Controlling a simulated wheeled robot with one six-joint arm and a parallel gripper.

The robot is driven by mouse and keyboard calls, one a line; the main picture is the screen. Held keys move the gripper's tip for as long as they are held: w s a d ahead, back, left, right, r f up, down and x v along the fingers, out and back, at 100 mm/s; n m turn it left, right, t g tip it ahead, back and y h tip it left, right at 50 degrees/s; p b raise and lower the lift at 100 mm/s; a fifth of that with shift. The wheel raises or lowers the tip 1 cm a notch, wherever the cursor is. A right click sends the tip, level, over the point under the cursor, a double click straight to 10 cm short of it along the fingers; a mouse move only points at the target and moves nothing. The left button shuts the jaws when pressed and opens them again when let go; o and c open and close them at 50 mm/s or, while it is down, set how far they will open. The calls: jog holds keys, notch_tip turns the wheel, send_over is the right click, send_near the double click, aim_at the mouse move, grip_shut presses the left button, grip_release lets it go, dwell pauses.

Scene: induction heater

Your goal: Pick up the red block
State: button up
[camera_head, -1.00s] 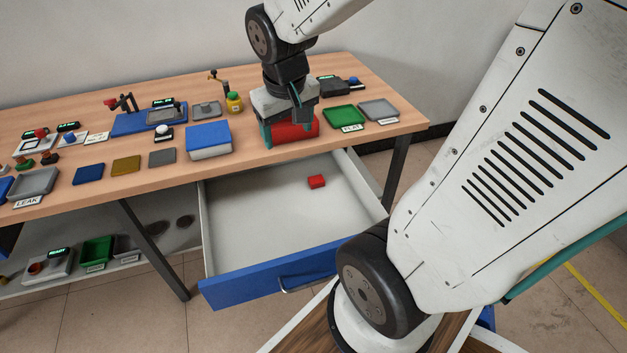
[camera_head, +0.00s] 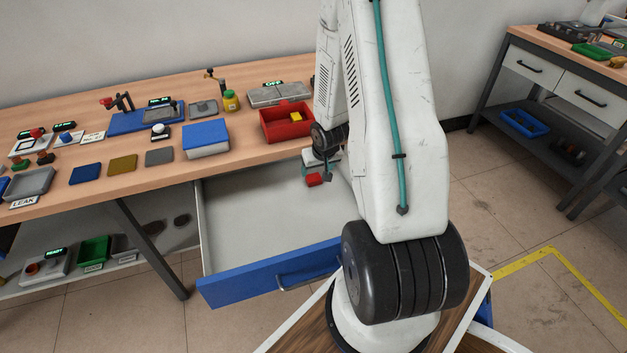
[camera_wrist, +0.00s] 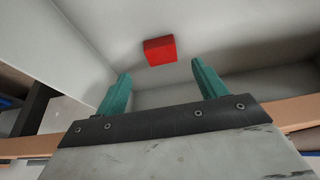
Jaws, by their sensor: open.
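The red block (camera_head: 314,180) lies on the floor of the open drawer, toward its right rear part. In the wrist view the red block (camera_wrist: 160,50) shows beyond the fingertips and roughly between their lines, apart from both fingers. My gripper (camera_wrist: 160,78) has its two teal fingers spread apart with nothing between them. In the head view my gripper (camera_head: 308,168) is at the drawer's right rear, close to the block and largely hidden by my arm. The exact gap between fingers and block is hard to tell.
The drawer (camera_head: 270,274) is pulled out, with a blue front and pale walls close around the block. Above it, the wooden table (camera_head: 250,155) holds a red bin (camera_head: 287,136) with a yellow block (camera_head: 296,117) and a blue-topped box (camera_head: 207,138). The drawer's left part is bare.

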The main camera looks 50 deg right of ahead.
aim_at(313, 177)
jog(key=x, duration=0.6)
jog(key=shift+w+f, duration=0.25)
jog(key=shift+w, duration=0.05)
jog(key=c, duration=1.1)
